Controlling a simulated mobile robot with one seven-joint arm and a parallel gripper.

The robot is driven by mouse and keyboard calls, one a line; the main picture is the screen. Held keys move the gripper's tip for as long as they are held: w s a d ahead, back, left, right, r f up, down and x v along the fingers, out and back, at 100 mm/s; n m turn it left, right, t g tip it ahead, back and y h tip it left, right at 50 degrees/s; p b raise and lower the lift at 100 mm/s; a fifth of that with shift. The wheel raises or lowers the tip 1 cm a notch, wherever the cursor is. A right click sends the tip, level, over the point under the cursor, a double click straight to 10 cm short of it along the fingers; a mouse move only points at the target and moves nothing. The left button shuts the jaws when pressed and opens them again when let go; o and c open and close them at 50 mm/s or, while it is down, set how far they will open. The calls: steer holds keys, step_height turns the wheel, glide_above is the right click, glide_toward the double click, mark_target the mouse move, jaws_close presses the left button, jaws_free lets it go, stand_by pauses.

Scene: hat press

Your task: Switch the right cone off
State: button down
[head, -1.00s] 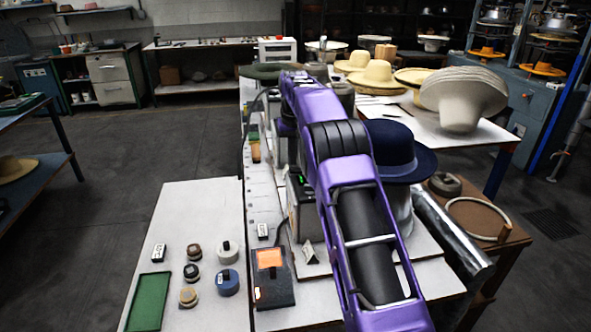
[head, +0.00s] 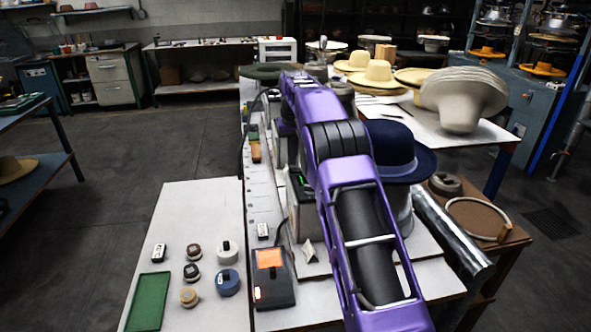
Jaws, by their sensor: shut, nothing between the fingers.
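A dark blue hat (head: 392,150) sits on a pale, rounded stand (head: 402,214) on the bench, right of my purple arm. A dark box with a green light (head: 301,182) stands to its left, partly behind my arm. Another box (head: 276,146) stands farther back along the bench, mostly hidden by the arm. I cannot tell which unit is the right cone, and no cone switch shows clearly. My arm reaches from the bottom right over the bench, bending down at its far end. My gripper is hidden behind it and the boxes.
A device with a lit orange screen (head: 269,258) sits at the bench's near left. A white side table (head: 190,215) holds a green tray (head: 147,301) and several small round pieces. A silver roll (head: 452,232) lies at right. Straw hats (head: 376,75) stand behind. Floor at left is clear.

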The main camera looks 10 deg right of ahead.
mark_target(293, 170)
steer(key=shift+f+b, duration=0.45)
steer(key=shift+f, duration=0.55)
stand_by(0.4)
steer(key=shift+r, duration=0.15)
step_height(293, 170, up, 3)
steer(key=p, duration=0.2)
steer(key=shift+p, duration=0.35)
steer(key=shift+r, duration=1.9)
